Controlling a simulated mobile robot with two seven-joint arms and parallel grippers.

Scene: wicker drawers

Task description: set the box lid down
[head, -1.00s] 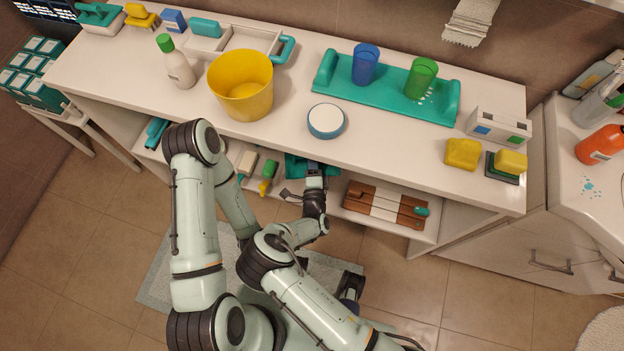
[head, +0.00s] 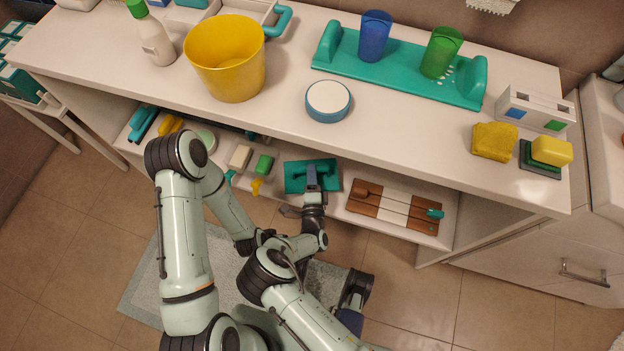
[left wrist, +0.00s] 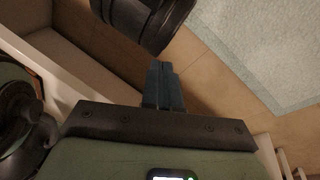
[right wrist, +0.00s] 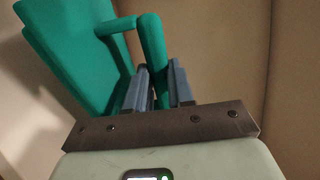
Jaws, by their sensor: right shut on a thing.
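The teal lid (head: 296,178) is at the lower shelf, under the counter's front edge. I cannot tell whether it touches the shelf. My right gripper (head: 312,180) is shut on its raised handle. In the right wrist view the lid (right wrist: 75,50) fills the upper left, and its bar handle (right wrist: 152,50) runs down between the fingers (right wrist: 157,85). My left gripper shows in the left wrist view, its fingers (left wrist: 163,85) together with nothing visible between them, above the floor. I cannot clearly pick it out in the head view.
The lower shelf also holds a brown-and-white wooden piece (head: 395,207) to the right and small items such as a green block (head: 263,164) to the left. The counter (head: 400,130) overhangs above, with a yellow bucket (head: 226,60) and a round white-topped tin (head: 328,101).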

